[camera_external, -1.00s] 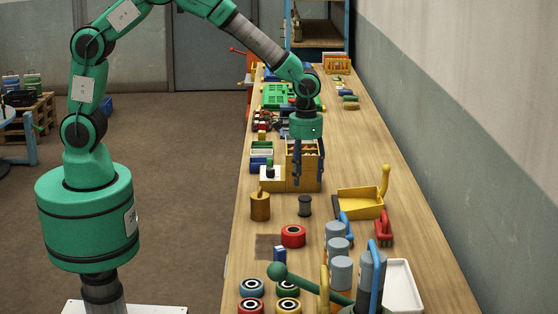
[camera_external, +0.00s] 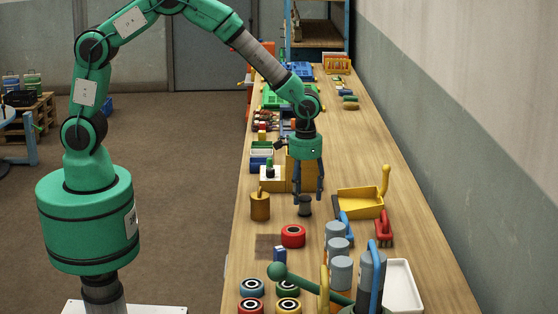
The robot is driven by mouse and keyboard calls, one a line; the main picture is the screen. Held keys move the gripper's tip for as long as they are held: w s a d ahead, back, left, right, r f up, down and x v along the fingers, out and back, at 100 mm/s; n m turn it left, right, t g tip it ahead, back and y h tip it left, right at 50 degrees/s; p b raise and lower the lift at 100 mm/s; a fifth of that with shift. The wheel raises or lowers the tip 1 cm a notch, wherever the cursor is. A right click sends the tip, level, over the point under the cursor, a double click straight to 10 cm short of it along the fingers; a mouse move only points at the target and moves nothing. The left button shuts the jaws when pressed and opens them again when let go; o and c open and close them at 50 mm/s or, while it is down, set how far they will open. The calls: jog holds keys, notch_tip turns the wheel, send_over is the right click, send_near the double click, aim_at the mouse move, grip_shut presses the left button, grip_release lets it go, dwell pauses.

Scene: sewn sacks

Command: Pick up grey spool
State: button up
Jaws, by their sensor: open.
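The grey spool (camera_external: 305,208) stands upright on the wooden bench, a small dark cylinder with flanged ends. My gripper (camera_external: 308,199) points straight down with its fingers at the spool's upper part, open. The fingers show on the left and right of the spool's top in this view. I cannot tell whether they touch it or how far down around it they reach.
A brown pot (camera_external: 260,207) stands just left of the spool, and a red roll (camera_external: 293,236) lies in front. A yellow dustpan (camera_external: 359,204) is to the right. A wooden box (camera_external: 304,174) stands behind. Grey cylinders (camera_external: 341,270) stand in front right.

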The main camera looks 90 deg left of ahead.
aim_at(305, 198)
jog(key=shift+w+f+b, duration=0.1)
jog(key=shift+f+b, duration=0.25)
jog(key=shift+f, duration=1.8)
jog(key=shift+c, duration=0.5)
jog(key=c, duration=1.1)
